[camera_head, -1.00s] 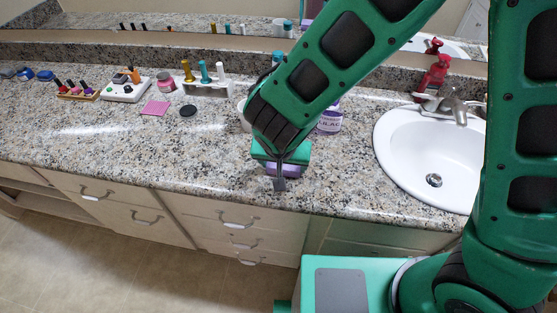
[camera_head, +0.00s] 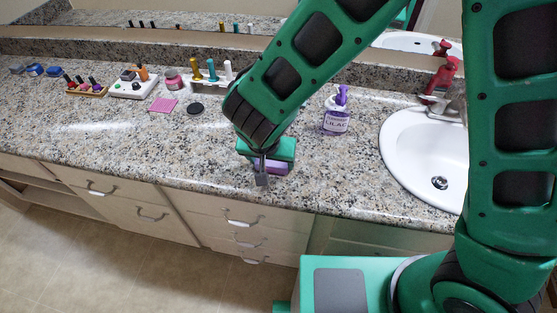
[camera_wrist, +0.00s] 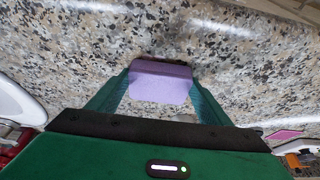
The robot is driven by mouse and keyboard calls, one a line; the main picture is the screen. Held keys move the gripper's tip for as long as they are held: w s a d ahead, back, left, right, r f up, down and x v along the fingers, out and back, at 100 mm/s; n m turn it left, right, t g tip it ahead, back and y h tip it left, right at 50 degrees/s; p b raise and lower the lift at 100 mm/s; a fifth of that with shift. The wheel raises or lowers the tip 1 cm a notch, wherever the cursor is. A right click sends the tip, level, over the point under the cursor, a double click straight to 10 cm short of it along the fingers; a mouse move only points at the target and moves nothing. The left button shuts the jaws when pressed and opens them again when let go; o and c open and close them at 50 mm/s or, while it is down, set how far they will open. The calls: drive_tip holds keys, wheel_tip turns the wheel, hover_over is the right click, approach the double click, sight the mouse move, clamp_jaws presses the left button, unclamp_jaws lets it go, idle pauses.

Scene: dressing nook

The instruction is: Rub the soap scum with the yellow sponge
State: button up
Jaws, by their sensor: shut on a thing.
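My gripper (camera_head: 263,178) is low over the front of the granite counter, left of the lilac bottle, and its jaws are shut on a purple block (camera_wrist: 160,82). The block, sponge-like in shape, sits between both fingers in the wrist view and shows partly beside the finger in the head view (camera_head: 278,167). I cannot tell whether it touches the counter. I see no yellow sponge. A faint pale smear (camera_head: 98,127) on the counter at left may be the soap scum; I cannot be sure.
A lilac pump bottle (camera_head: 336,118) stands between my arm and the white sink (camera_head: 420,150). The front left counter is clear.

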sight(269, 162)
drive_tip(key=shift+w+a+r, duration=0.1)
drive_tip(key=shift+a+r, duration=0.1)
drive_tip(key=shift+a, duration=0.35)
drive_tip(key=shift+d+r, duration=0.1)
drive_tip(key=shift+r, duration=3.75)
